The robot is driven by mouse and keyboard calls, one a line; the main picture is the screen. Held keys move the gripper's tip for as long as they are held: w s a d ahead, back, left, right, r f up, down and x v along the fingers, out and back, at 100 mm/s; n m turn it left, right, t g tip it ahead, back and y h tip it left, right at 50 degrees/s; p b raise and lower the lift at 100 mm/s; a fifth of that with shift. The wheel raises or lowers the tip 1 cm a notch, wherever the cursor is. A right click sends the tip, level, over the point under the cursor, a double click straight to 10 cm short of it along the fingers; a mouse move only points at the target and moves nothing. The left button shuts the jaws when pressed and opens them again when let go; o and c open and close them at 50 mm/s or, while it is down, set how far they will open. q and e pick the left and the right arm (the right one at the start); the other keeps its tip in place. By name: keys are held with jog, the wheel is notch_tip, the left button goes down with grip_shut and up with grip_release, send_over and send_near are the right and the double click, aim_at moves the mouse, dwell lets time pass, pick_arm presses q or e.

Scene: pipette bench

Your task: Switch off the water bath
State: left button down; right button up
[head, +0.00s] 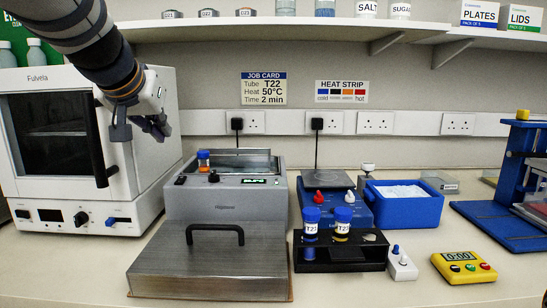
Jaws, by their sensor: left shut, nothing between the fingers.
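The water bath (228,205) is a grey box left of centre, with a small lit display (254,181), a black knob (213,177) and a small dark switch (181,180) on its top front. A blue-capped tube (203,160) stands in it toward the left. Its steel lid (205,268) with a black handle lies on the bench in front. My left gripper (146,128) points down from the upper left, above and left of the bath, in front of the oven. It is shut, empty and apart from the bath. My right gripper is out of view.
The white oven (60,218) stands close on the left. Right of the bath are a blue heater unit (345,210), a black rack (340,260) with two tubes marked T23, a blue ice tray (405,208) and a yellow timer (463,267). A shelf (300,22) spans above.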

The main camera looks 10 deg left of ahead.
pick_arm(q)
send_over(182, 180)
jog(key=f, duration=0.6)
jog(key=shift+s, duration=0.35)
jog(key=f, duration=0.2)
jog(key=shift+w+f, duration=0.3)
jog(key=shift+w, duration=0.1)
jog(key=shift+f, duration=0.75)
